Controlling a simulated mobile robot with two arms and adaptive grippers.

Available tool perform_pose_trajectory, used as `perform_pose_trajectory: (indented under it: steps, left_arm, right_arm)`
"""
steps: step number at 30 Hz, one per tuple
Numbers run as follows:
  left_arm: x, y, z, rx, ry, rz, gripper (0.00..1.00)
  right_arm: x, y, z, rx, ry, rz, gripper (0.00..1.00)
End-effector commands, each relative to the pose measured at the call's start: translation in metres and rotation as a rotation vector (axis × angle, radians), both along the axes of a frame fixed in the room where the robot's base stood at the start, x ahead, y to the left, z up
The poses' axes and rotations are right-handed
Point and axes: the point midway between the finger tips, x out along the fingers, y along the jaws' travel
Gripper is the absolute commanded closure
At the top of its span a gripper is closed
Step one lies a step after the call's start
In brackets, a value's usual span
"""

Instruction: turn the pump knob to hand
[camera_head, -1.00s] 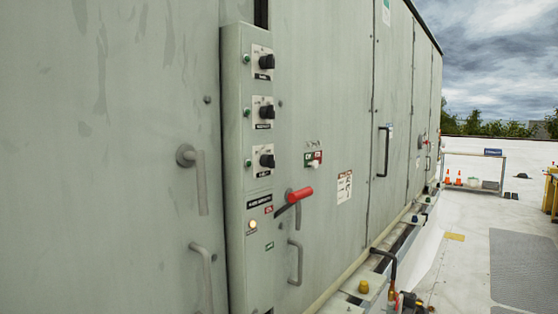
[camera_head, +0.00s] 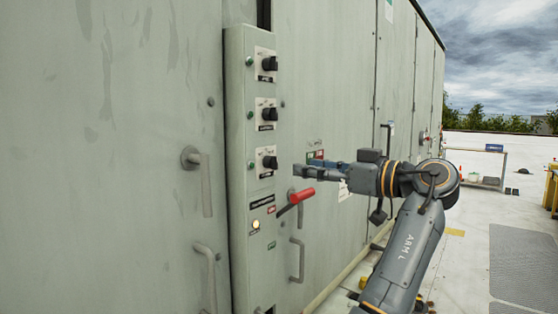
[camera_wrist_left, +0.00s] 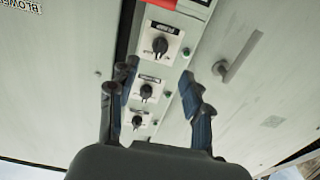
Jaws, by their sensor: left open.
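A grey control panel (camera_head: 238,200) on the cabinet wall carries three black knobs in a column. The lowest knob (camera_head: 270,162) appears to be the pump knob; in the left wrist view the pump knob (camera_wrist_left: 160,45) is the one nearest the top, its label upside down. Its pointer setting is too small to read. My left gripper (camera_head: 296,170) is open and empty, just right of the lowest knob and apart from it. In the left wrist view the spread fingers (camera_wrist_left: 157,82) show the knob column between them. My right gripper is not in view.
A red-handled lever (camera_head: 300,195) sticks out just below my left gripper. The middle knob (camera_head: 269,114) and top knob (camera_head: 269,63) sit above, with green lamps beside them. Door handles (camera_head: 205,180) stand out nearby. The roof to the right is open.

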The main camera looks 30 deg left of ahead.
Motion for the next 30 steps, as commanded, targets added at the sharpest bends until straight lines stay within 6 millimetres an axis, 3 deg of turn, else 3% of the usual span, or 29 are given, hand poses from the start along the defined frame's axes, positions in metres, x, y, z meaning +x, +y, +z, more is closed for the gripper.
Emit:
perform_pose_trajectory:
  steps: [6, 12, 18, 26, 30]
  left_arm:
    - [0.004, 0.049, 0.002, 0.0, 0.004, 0.002, 0.51]
    - [0.007, 0.078, 0.001, 0.0, 0.005, -0.001, 0.51]
    - [0.007, 0.089, 0.0, 0.001, 0.003, -0.002, 0.51]
    - [0.008, 0.09, -0.001, 0.001, 0.004, -0.002, 0.51]
    - [0.008, 0.09, -0.001, 0.001, 0.004, -0.002, 0.79]
  right_arm:
    - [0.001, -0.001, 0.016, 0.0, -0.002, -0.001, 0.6]
    - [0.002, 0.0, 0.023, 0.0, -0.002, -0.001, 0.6]
    - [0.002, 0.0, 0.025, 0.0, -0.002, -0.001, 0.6]
    - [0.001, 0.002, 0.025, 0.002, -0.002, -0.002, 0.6]
    - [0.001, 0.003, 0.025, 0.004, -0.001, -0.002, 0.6]
